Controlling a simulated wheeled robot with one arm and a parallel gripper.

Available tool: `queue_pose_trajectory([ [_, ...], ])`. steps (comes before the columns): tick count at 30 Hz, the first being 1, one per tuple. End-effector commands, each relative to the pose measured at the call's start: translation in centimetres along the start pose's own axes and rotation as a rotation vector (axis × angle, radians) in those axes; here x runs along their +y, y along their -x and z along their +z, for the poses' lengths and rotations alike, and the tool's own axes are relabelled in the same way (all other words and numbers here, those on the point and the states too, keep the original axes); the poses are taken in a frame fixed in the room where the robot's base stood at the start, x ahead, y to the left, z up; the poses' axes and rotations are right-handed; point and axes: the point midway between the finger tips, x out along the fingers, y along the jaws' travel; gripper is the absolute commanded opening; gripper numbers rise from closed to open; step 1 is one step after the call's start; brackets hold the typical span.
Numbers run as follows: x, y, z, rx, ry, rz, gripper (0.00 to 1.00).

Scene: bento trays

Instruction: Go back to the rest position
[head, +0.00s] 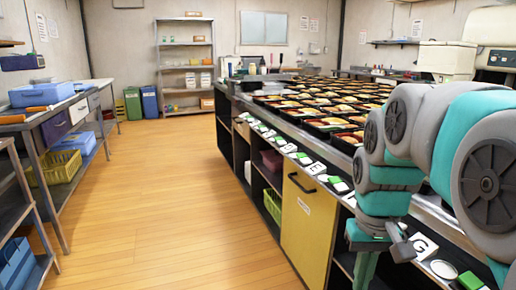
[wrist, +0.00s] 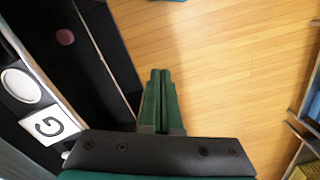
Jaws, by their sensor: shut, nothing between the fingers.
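My gripper (wrist: 160,74) shows in the wrist view with its two green fingers together and nothing between them. It points down over the wooden floor, just beside the counter's open side. In the head view my grey and teal arm is folded at the right, in front of the counter; the fingertips cannot be made out there.
The long counter (head: 306,224) carries rows of filled bento trays (head: 330,124). Along its edge lie a card marked G (head: 422,247) and a white disc (head: 444,269). A workbench (head: 66,105) stands left, shelves (head: 186,67) at the back. The floor (head: 165,190) between is clear.

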Motion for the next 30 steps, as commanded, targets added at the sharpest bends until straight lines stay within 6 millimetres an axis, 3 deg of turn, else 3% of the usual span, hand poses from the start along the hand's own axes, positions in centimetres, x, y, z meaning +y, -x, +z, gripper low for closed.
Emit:
queue_pose_trajectory([
  [1,-0.6,-1.2,2.0,-0.016,0.010,0.001,0.00],
  [9,-2.5,-8.1,11.2,-0.092,0.037,0.005,0.00],
  [15,-2.9,-11.5,15.9,-0.127,0.045,0.009,0.00],
  [20,-2.9,-12.5,17.1,-0.134,0.046,0.010,0.00],
  [30,-2.9,-12.5,17.1,-0.134,0.046,0.010,0.00],
])
